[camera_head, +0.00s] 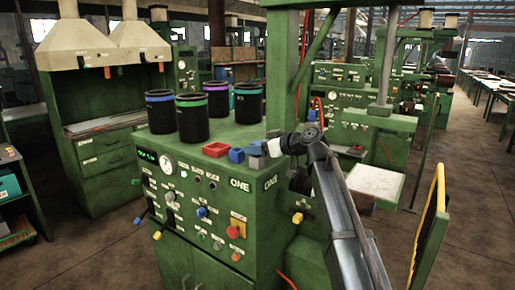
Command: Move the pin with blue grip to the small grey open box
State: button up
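The small grey open box (257,161) is on top of the green machine, near its front right edge, beside a small blue box (237,155). A pin with a blue grip (201,212) sticks out of the machine's front panel. Another blue-tipped piece (138,220) juts out at the panel's left side. I cannot tell for sure which one is the task's pin. My gripper (272,147) is above and just right of the grey box, at the end of my arm. Its fingers are too small and overlapped to show whether they are open or hold anything.
A red open tray (216,149) is left of the blue box. Several black cylinders with coloured bands, such as a green-banded one (193,120), stand behind. Yellow-tipped pieces (157,235) and knobs jut from the panel. A green post (283,70) rises behind my gripper.

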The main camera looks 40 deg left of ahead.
jog(key=o, duration=0.4)
jog(key=shift+c, duration=0.2)
jog(key=shift+d, duration=0.1)
jog(key=v, duration=1.3)
jog(key=shift+d, duration=0.3)
jog(key=shift+r, duration=0.15)
